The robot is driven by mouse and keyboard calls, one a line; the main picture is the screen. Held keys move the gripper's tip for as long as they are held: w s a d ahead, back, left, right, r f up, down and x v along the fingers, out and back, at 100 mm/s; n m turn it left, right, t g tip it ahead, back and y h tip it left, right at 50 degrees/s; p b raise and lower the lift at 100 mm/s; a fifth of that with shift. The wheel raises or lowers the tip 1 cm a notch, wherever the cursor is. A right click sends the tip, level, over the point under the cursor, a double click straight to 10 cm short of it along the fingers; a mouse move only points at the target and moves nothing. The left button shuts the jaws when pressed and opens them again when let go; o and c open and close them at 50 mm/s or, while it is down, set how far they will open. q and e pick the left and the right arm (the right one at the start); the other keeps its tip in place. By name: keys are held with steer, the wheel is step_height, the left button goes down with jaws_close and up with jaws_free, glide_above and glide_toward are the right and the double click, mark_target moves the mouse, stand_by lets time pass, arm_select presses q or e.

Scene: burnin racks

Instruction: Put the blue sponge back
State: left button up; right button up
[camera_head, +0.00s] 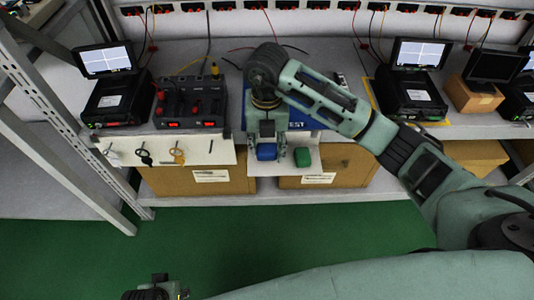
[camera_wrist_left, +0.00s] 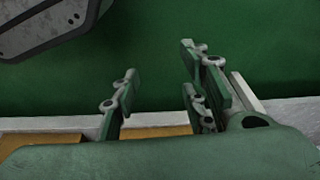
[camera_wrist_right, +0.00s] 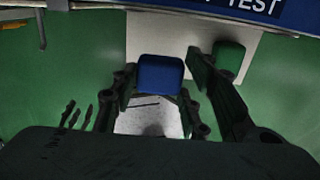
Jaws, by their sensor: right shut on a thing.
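The blue sponge (camera_head: 266,152) is between the fingers of my right gripper (camera_head: 267,143), which is shut on it. The sponge also shows between the fingers in the right wrist view (camera_wrist_right: 160,74). It is over a small white shelf (camera_head: 314,168) at the bench's front edge; I cannot tell whether it touches the shelf. A green sponge (camera_head: 302,157) sits on the same shelf, just right of my right gripper. My left gripper (camera_head: 155,292) is low at the bottom of the head view. It is open and empty in the left wrist view (camera_wrist_left: 158,88).
A white panel (camera_head: 222,158) with hanging tools is left of the shelf. A power box (camera_head: 190,102) and black testers with screens (camera_head: 107,103) stand on the bench. Cardboard boxes (camera_head: 185,181) sit below. The green floor (camera_head: 300,225) in front is clear.

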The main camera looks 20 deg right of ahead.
mark_target(267, 152)
steer(key=shift+w+d+f, duration=0.2)
steer(key=shift+w+f, duration=0.25)
steer(key=shift+w, duration=0.2)
arm_select(q)
steer(key=shift+w+r+b, duration=0.15)
steer(key=shift+r+b, duration=0.05)
steer(key=shift+r, duration=0.6)
steer(key=shift+w+r+b, duration=0.1)
steer(key=shift+r+b, duration=0.05)
steer(key=shift+r, duration=0.65)
arm_select(e)
steer(key=shift+f, duration=1.95)
steer(key=shift+f, duration=0.1)
steer(key=o, duration=1)
steer(key=shift+r, duration=0.2)
step_height(267, 152, up, 11)
steer(key=shift+f+p, duration=0.15)
steer(key=shift+p, duration=0.75)
arm_select(q)
step_height(267, 152, down, 7)
steer(key=s, duration=0.1)
steer(key=shift+s+r, duration=0.2)
steer(key=shift+s, duration=0.05)
arm_select(e)
steer(key=shift+r, duration=0.55)
